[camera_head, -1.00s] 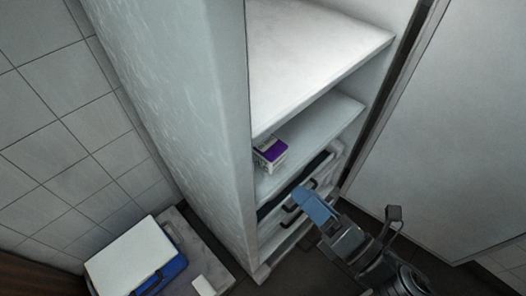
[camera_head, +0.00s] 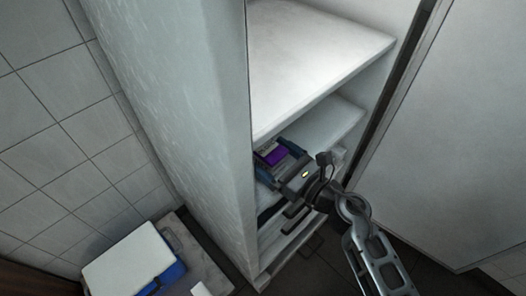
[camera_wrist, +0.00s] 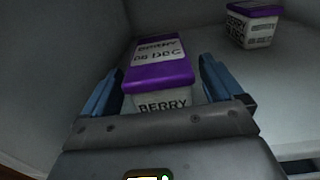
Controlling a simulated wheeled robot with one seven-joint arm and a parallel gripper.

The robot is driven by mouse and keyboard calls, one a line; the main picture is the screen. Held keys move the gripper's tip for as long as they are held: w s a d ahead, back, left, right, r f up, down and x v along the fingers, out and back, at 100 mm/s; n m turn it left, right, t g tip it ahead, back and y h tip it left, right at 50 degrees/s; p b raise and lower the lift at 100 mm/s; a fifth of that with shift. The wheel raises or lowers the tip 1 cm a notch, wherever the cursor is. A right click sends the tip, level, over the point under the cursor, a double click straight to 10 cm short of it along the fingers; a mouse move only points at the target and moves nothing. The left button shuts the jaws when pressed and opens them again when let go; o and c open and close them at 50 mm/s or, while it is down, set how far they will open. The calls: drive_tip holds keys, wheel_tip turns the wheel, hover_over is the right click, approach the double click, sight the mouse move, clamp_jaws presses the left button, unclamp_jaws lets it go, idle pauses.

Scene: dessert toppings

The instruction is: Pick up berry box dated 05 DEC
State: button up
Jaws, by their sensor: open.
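A berry box with a purple lid (camera_wrist: 160,74) and a white label sits on a fridge shelf. Its lid label reads BERRY and a date ending in DEC; the digits look like 05 or 08 and I cannot tell which. It also shows in the head view as a purple patch (camera_head: 275,155). My gripper (camera_wrist: 161,65) is open, with one blue finger on each side of this box. Whether the fingers touch it is not clear.
A large bare shelf (camera_head: 315,50) lies above the box. The fridge side wall (camera_head: 180,120) is close on the left, and the open door (camera_head: 455,130) stands at the right. Drawers lie below the shelf. A blue and white case (camera_head: 135,262) is on the floor-level surface at lower left.

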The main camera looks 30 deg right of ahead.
drive_tip(key=shift+x, duration=1.5)
drive_tip(key=shift+c, duration=0.2)
drive_tip(key=c, duration=1.2)
drive_tip(key=shift+r, duration=0.1)
drive_tip(key=shift+c, duration=0.2)
